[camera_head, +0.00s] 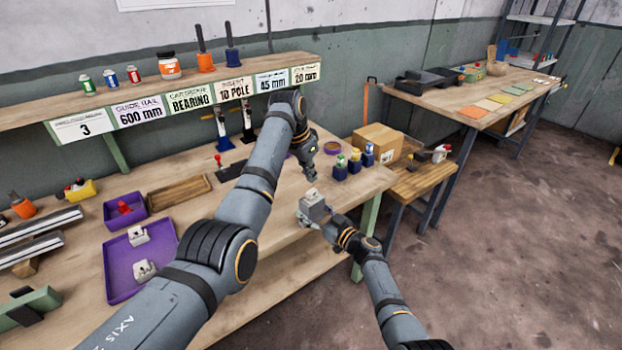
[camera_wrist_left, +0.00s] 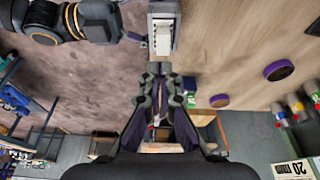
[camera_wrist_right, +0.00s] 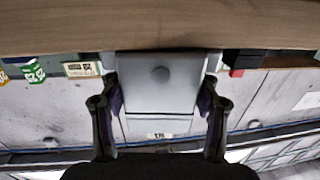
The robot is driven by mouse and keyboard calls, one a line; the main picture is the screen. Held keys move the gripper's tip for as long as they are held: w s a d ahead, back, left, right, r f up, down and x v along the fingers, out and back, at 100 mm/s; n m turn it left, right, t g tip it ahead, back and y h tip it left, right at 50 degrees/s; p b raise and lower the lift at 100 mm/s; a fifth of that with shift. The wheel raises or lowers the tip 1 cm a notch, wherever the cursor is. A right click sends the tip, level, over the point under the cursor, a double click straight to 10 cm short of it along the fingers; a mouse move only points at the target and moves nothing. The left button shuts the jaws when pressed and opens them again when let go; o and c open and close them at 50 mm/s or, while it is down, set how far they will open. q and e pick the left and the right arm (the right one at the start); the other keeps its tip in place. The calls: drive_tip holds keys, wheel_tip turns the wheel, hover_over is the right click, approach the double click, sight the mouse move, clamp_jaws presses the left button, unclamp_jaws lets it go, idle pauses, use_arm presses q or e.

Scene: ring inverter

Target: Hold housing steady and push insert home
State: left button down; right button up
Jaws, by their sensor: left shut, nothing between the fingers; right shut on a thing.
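The grey housing (camera_head: 313,208) is near the front edge of the workbench in the head view. A lighter insert (camera_wrist_left: 163,38) shows in the housing's opening in the left wrist view. My right gripper (camera_head: 326,222) is shut on the housing, with one finger on each side of it in the right wrist view (camera_wrist_right: 160,100). My left gripper (camera_head: 311,178) is above the housing, pointing down, shut and empty. In the left wrist view its fingertips (camera_wrist_left: 163,68) are together just beside the housing. How deep the insert sits is too small to tell.
A purple tray (camera_head: 122,285) with white-grey parts lies at the left. Dark blue holders with bottles (camera_head: 354,162) and a cardboard box (camera_head: 378,140) stand to the right. A purple ring (camera_head: 332,148) lies behind the grippers. The bench front edge is close to the housing.

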drive_tip(key=o, duration=1.5)
use_arm(q)
drive_tip(key=v, duration=1)
drive_tip(key=shift+r, duration=0.2)
drive_tip(key=shift+a, duration=0.1)
